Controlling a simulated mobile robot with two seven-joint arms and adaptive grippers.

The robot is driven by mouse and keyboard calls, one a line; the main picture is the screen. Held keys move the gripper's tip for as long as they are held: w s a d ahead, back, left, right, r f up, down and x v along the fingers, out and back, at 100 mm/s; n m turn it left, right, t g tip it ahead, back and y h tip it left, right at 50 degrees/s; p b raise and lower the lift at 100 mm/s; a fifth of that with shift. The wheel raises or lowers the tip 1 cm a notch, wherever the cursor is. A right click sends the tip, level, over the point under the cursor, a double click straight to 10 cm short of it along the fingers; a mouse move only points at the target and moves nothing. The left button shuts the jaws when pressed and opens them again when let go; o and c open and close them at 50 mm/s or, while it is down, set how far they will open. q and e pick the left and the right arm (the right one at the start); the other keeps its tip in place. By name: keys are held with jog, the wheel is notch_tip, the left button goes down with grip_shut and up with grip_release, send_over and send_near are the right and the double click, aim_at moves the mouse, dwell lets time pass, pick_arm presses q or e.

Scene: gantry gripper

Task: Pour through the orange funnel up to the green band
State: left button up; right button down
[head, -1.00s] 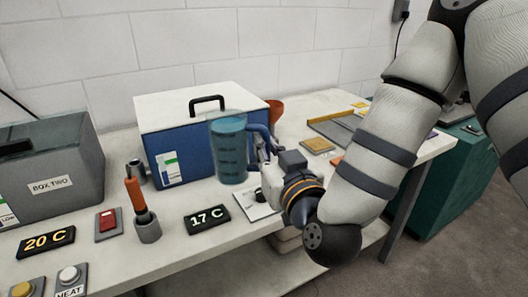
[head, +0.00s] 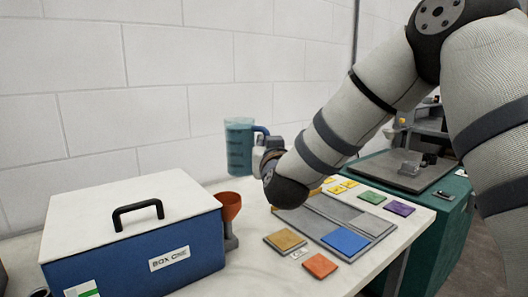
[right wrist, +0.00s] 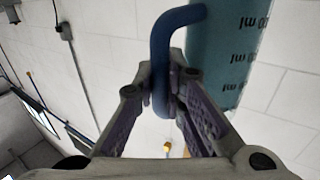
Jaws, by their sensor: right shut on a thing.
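The jug (head: 239,150) is a clear blue-tinted measuring jug with a blue handle, holding blue liquid. It is upright in the air, above and a little right of the orange funnel (head: 229,204). My right gripper (head: 262,146) is shut on the jug's handle; the right wrist view shows its fingers (right wrist: 164,92) on the blue handle, with the jug's marked wall (right wrist: 232,50) beside them. The funnel sits at the right end of the blue box, on a grey holder. What is under the funnel is mostly hidden by the box, and I see no green band. My left gripper is out of view.
The blue box (head: 134,258) with white lid and black handle, labelled BOX ONE, stands left of the funnel. A grey tray (head: 318,222) and several coloured tiles lie to the right. A green bench (head: 425,205) with a machine stands beyond.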

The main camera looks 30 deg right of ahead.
jog(key=shift+w, duration=0.15)
jog(key=shift+s+a+f, duration=0.1)
jog(key=shift+s+f, duration=0.05)
jog(key=shift+f, duration=0.35)
jog(key=shift+s+f, duration=0.15)
jog(key=shift+f, duration=1.2)
jog(key=n, duration=0.1)
jog(key=d+r+n, duration=0.1)
jog(key=n, duration=0.1)
jog(key=shift+s+t, duration=0.1)
jog(key=shift+t, duration=0.2)
jog(key=shift+d+r+n, duration=0.15)
jog(key=shift+r+n, duration=0.1)
jog(key=shift+n, duration=0.15)
jog(key=shift+r+n, duration=0.2)
jog(key=shift+n, duration=0.2)
